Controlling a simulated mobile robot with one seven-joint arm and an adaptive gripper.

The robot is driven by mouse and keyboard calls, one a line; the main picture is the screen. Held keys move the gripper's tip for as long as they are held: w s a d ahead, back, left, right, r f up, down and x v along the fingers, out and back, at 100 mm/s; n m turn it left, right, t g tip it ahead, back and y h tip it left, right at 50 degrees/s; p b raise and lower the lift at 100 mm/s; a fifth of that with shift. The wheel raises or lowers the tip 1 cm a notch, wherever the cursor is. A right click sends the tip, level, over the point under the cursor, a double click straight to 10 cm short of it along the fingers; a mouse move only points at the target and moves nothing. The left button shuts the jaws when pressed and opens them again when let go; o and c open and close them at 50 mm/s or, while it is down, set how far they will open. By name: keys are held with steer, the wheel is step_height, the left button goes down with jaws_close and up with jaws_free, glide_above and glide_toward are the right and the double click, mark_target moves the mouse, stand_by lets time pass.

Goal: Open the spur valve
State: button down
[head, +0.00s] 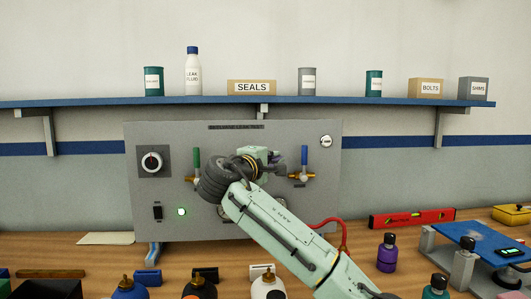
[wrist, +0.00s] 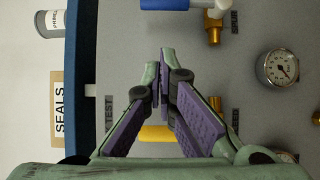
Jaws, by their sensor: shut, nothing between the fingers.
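The spur valve has an upright blue lever (head: 304,155) on a brass body (head: 301,177), on the right of the grey panel. In the wrist view its blue lever (wrist: 165,4) and brass body (wrist: 213,30) are at the top edge, beside the SPUR label (wrist: 235,22). The lever stands square to the brass body's line. My gripper (wrist: 168,62) is shut and empty, its fingers pointing at the panel, to the left of the spur valve as the head view has it. It is apart from the blue lever.
A yellow lever (wrist: 155,133) lies behind my fingers, and a green lever (head: 197,157) stands left of my wrist. A gauge (wrist: 277,68) sits below the spur valve on the panel (head: 325,215). A blue shelf (head: 330,100) with cans and boxes runs above. Bottles crowd the bench front.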

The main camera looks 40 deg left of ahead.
mark_target(304, 161)
steer(key=shift+w+d+p, duration=0.25)
steer(key=shift+w+p, duration=0.1)
steer(key=shift+w, duration=0.55)
steer(key=shift+w+d+p, duration=0.2)
steer(key=shift+w+p, duration=0.15)
steer(key=shift+w, duration=0.5)
steer(key=shift+w+d+p, duration=0.25)
steer(key=shift+w+p, duration=0.1)
steer(key=shift+w, duration=0.55)
steer(key=shift+d, duration=0.25)
